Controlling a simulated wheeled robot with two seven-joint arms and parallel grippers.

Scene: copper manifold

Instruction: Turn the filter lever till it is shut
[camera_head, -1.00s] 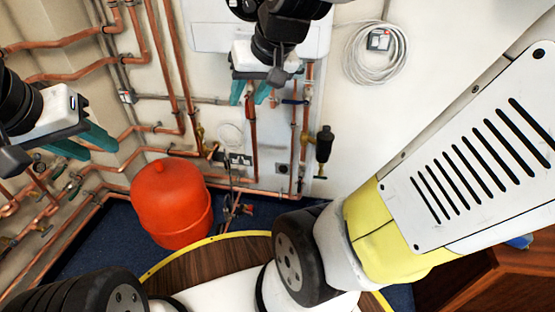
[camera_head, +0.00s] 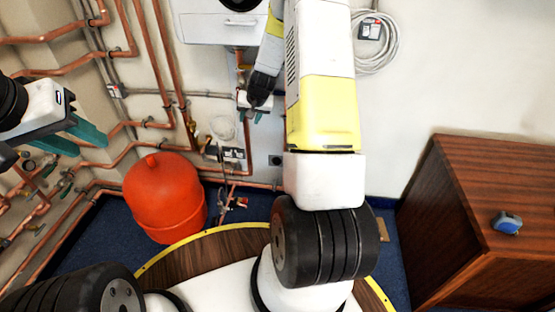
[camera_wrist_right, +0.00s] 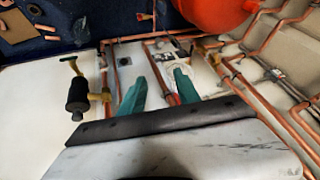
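A black cylindrical body (camera_wrist_right: 80,96), which looks like the filter, stands on the wall at the left of the right wrist view. I cannot tell which part is the filter lever. My right gripper (camera_wrist_right: 160,84) has its teal fingers apart, with a copper pipe and a small red part (camera_wrist_right: 172,99) seen between them; contact is unclear. In the head view the right gripper (camera_head: 252,112) is small, near the wall pipes, and my right arm hides the filter. My left gripper (camera_head: 82,138) is open and empty at the left.
A red tank (camera_head: 165,198) stands on the blue floor. Copper pipes (camera_head: 150,60) cover the wall at the left. A white box (camera_head: 215,28) hangs above the right gripper. A wooden cabinet (camera_head: 480,210) with a blue tape measure (camera_head: 507,222) stands right. A white cable coil (camera_head: 378,45) hangs on the wall.

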